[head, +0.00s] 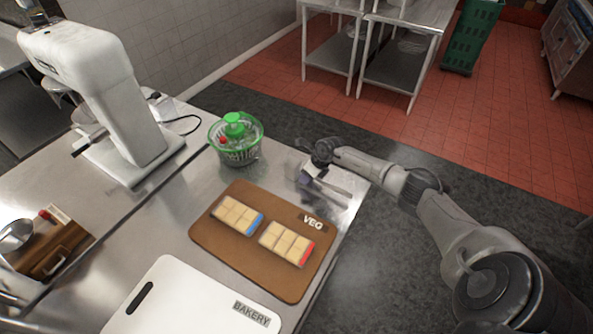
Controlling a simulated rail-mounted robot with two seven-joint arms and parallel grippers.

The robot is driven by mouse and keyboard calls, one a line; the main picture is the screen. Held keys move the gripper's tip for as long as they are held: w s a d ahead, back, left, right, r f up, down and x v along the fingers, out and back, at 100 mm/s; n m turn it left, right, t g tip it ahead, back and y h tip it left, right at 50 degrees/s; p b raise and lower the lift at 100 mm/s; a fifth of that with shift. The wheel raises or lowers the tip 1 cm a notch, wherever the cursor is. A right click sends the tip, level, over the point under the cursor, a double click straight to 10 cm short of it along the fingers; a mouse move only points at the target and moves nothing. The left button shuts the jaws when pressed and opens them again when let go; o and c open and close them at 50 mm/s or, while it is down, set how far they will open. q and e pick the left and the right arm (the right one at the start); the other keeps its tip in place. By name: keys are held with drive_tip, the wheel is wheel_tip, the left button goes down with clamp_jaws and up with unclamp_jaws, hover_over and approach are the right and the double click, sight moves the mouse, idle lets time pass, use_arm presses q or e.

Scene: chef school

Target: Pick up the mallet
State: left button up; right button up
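A metallic mallet (334,189) lies at the right edge of the steel counter, its light handle pointing toward the lower right. Its head end is close under my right gripper (308,162) and partly hidden by it. My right arm reaches in from the right, and the gripper is above the counter beside the mallet. The fingers are too small and dark to tell whether they are open or touching the mallet. My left gripper is out of view.
A brown VEG board (279,276) holds two block sets, one blue-edged and one red-edged. A green salad spinner (236,137) stands behind it. A white BAKERY board (185,300) lies in front. A white stand mixer (110,95) stands at left.

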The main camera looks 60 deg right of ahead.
clamp_jaws()
drive_tip(key=shift+r, duration=0.15)
